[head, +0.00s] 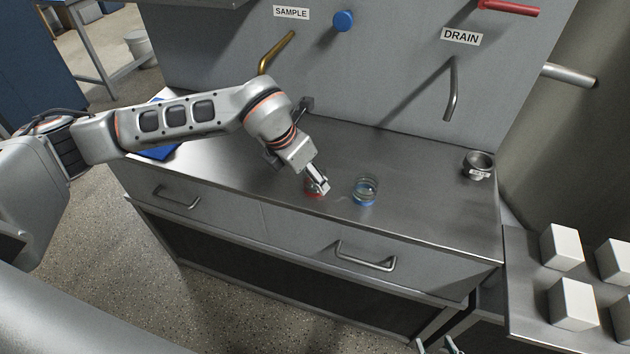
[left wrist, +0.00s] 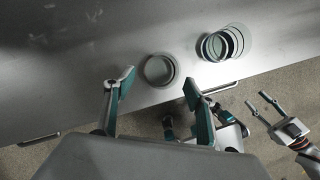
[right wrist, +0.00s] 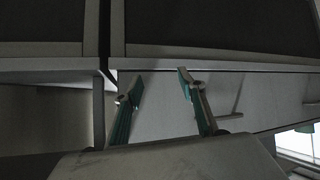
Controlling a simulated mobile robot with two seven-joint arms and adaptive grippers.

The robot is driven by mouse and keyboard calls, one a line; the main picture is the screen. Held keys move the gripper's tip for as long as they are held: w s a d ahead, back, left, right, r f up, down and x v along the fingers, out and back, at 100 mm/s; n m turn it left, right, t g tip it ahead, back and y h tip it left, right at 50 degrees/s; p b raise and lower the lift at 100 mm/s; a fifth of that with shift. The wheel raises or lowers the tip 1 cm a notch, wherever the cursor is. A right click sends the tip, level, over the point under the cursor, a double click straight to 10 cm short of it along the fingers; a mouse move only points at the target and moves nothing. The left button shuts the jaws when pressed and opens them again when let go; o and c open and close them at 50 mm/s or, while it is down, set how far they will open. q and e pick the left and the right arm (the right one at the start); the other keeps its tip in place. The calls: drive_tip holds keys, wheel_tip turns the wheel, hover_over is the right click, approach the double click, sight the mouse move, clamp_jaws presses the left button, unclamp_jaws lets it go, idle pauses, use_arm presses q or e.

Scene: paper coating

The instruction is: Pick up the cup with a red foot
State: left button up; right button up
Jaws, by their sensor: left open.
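The cup with a red foot (head: 312,194) stands on the metal counter, mostly hidden by my left gripper (head: 319,183), which points down at it. In the left wrist view a round cup (left wrist: 160,70) shows between and just beyond the spread fingers of my left gripper (left wrist: 158,78); its foot's colour does not show there. A clear cup with a blue foot (head: 364,192) stands to its right, and also shows in the left wrist view (left wrist: 222,44). My right gripper (right wrist: 160,80) is open and empty, low in front of the counter's drawers.
The counter (head: 420,190) is clear around the blue-footed cup. A small metal cup-like fitting (head: 478,165) sits at its right end. A drain pipe (head: 453,95) and a brass sample pipe (head: 276,52) hang from the back panel. White blocks (head: 573,303) stand on a side table at right.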

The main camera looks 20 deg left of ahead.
use_arm(q)
drive_tip(key=shift+x, duration=1.85)
drive_tip(key=shift+w+r, duration=0.1)
drive_tip(key=shift+w, duration=0.05)
drive_tip(key=c, duration=1.2)
drive_tip(key=shift+r, duration=0.1)
